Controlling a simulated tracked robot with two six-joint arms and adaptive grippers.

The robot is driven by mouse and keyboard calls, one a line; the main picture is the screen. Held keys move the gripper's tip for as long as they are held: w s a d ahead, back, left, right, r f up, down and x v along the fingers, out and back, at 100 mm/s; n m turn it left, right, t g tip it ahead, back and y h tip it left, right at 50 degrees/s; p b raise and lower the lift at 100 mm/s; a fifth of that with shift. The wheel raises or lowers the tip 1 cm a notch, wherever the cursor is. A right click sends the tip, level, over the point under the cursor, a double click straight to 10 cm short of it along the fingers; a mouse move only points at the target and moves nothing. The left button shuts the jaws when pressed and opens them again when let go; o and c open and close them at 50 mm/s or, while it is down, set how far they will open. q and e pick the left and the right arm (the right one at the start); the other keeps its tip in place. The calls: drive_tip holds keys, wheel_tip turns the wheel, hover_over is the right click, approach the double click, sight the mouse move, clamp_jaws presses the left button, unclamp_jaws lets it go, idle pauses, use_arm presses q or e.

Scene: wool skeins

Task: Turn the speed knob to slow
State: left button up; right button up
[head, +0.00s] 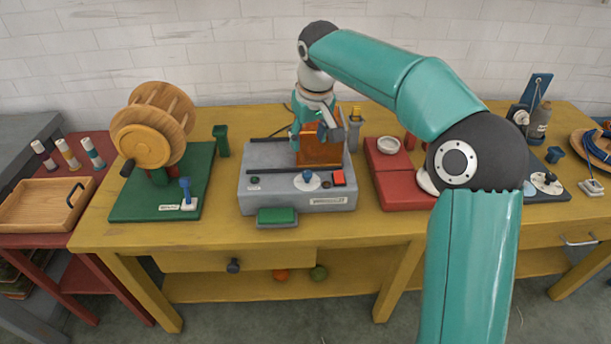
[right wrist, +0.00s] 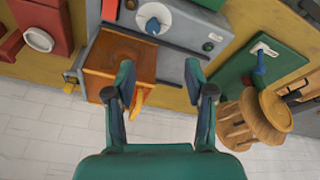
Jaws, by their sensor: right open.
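A round white dial with a blue knob (head: 307,178) is on the front of the grey machine (head: 262,155), left of a red button. In the right wrist view the dial (right wrist: 154,18) is near the top, with its blue knob at the lower edge. I cannot read any marks on the dial. My right gripper (head: 318,128) is over the back of the machine, beside the orange-brown block (head: 319,155), apart from the knob. In the right wrist view my right gripper (right wrist: 160,78) is open with nothing between its fingers. My left gripper is not in view.
A green board (head: 135,205) with a wooden wheel (head: 150,135) and a blue lever (head: 186,192) stands on the left. A red box (head: 390,185) is to the right of the machine. Another white dial (head: 546,183) is on a dark blue base at the far right.

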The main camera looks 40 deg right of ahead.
sight(306, 173)
drive_tip(key=w+f+m, duration=0.1)
drive_tip(key=f, duration=0.3)
drive_tip(key=w+d+f+m, duration=0.1)
drive_tip(key=f, duration=0.4)
drive_tip(key=w+d+f+m+t+h, duration=0.1)
drive_tip(key=w+f+m, duration=0.1)
drive_tip(key=f, duration=0.3)
drive_tip(key=shift+d+f, duration=0.15)
drive_tip(key=shift+d, duration=0.1)
clamp_jaws()
drive_tip(key=shift+a, duration=0.45)
drive_tip(key=shift+d, duration=0.3)
